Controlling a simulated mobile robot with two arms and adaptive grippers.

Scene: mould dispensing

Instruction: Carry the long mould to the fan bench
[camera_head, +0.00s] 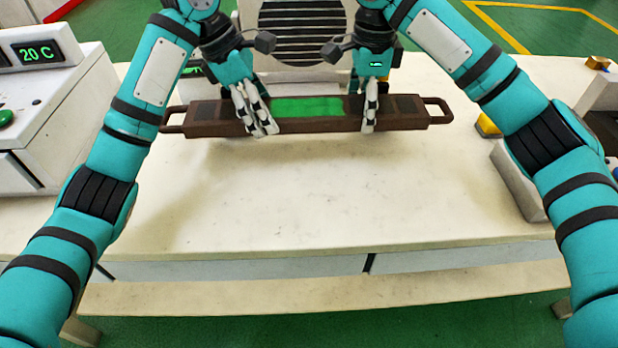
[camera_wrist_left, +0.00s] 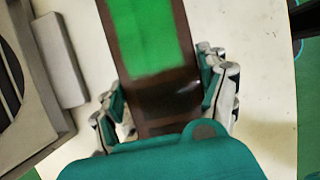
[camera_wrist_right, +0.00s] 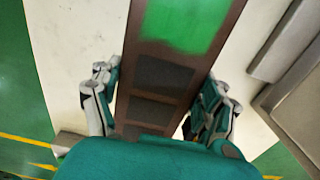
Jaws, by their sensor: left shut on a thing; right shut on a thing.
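The long mould (camera_head: 410,118) is a dark brown bar with a loop handle at each end and a bright green middle. It lies crosswise near the back of the pale bench (camera_head: 320,200), in front of the fan. My left gripper (camera_head: 262,128) is shut on its left part, and my right gripper (camera_head: 369,122) on its right part. The mould also shows between the fingers in the left wrist view (camera_wrist_left: 165,98) and the right wrist view (camera_wrist_right: 160,75). A shadow lies on the bench below it; I cannot tell whether it touches the bench.
The fan (camera_head: 300,30), with a dark slatted grille, stands right behind the mould. A grey unit (camera_head: 45,110) with a "20 C" display stands at the left. A grey block (camera_head: 515,180) and a yellow item (camera_head: 487,126) are at the right. The front of the bench top is clear.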

